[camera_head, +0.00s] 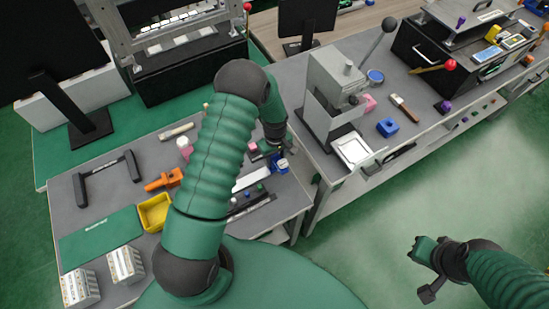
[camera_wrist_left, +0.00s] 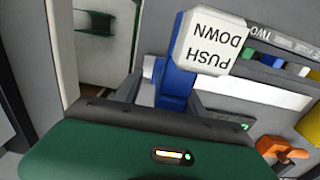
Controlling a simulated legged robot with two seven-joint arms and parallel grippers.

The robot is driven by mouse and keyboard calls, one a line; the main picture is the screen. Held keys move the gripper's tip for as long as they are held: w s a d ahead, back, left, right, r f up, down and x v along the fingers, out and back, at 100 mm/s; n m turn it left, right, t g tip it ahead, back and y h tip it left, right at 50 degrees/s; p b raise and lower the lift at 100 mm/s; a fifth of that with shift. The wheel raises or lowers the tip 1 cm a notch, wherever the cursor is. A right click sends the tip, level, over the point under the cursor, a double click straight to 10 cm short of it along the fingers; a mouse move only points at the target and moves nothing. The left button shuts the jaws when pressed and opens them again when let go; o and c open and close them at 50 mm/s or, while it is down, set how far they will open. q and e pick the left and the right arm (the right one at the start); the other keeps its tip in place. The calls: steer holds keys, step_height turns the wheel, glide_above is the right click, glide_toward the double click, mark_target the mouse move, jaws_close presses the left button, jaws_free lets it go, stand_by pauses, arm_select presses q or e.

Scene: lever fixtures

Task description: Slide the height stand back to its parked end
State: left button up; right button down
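A blue post (camera_wrist_left: 174,86) with a white cap (camera_wrist_left: 210,43) reading "PUSH DOWN" stands large in the left wrist view. I take it for part of the height stand, but no label confirms this. In the head view a small blue piece (camera_head: 281,165) shows at the bench's right side, just below my left gripper (camera_head: 277,148). In the left wrist view the fingers of my left gripper (camera_wrist_left: 165,92) stand apart on either side of the post, with a gap at the left finger. My right gripper (camera_head: 428,262) hangs over the floor, far from the bench; its fingers are unclear.
The near bench holds a yellow bin (camera_head: 155,212), an orange tool (camera_head: 165,180), a black handle frame (camera_head: 107,177) and a green mat (camera_head: 100,235). A grey lever press (camera_head: 333,90) stands on the right bench. My left arm hides part of the near bench.

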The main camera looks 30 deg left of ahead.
arm_select(q)
steer(key=shift+s+r, duration=0.15)
steer(key=shift+r, duration=0.05)
step_height(320, 180, up, 16)
steer(key=b, duration=0.1)
steer(key=shift+r, duration=0.2)
